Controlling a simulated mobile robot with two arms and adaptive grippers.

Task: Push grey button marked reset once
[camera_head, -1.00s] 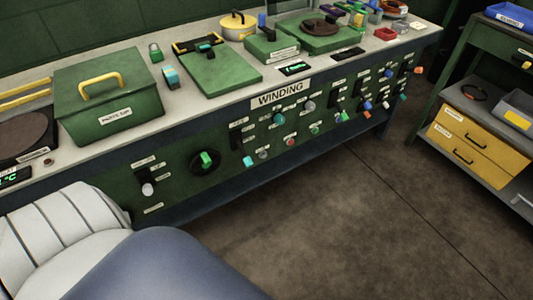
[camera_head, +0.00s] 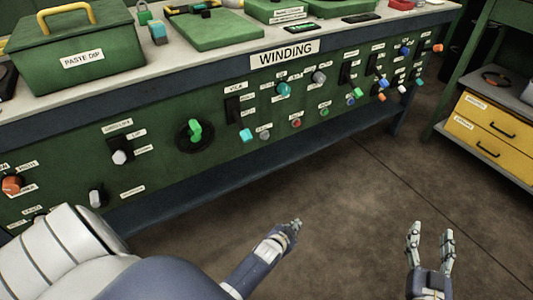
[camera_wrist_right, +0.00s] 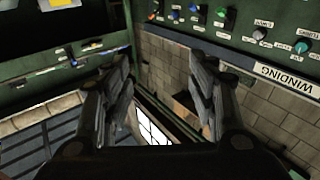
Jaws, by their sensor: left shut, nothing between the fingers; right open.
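A small grey button (camera_head: 265,135) sits low on the green front panel below the WINDING sign (camera_head: 284,53), between a cyan button (camera_head: 246,135) and a red button (camera_head: 296,123). Its label is too small to read, so I cannot confirm which control is marked reset. My left gripper (camera_head: 292,226) is shut and empty, over the floor below the panel, apart from the buttons. My right gripper (camera_head: 430,235) is open and empty farther right, also clear of the bench. The right wrist view shows its spread fingers (camera_wrist_right: 168,85) with panel controls beyond.
The panel carries several other knobs and switches, including a green dial (camera_head: 194,133), a teal knob (camera_head: 284,89) and a grey knob (camera_head: 319,76). A green PASTE DIP box (camera_head: 84,58) stands on the bench. A yellow-drawer shelf unit (camera_head: 489,134) stands right. Floor between is clear.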

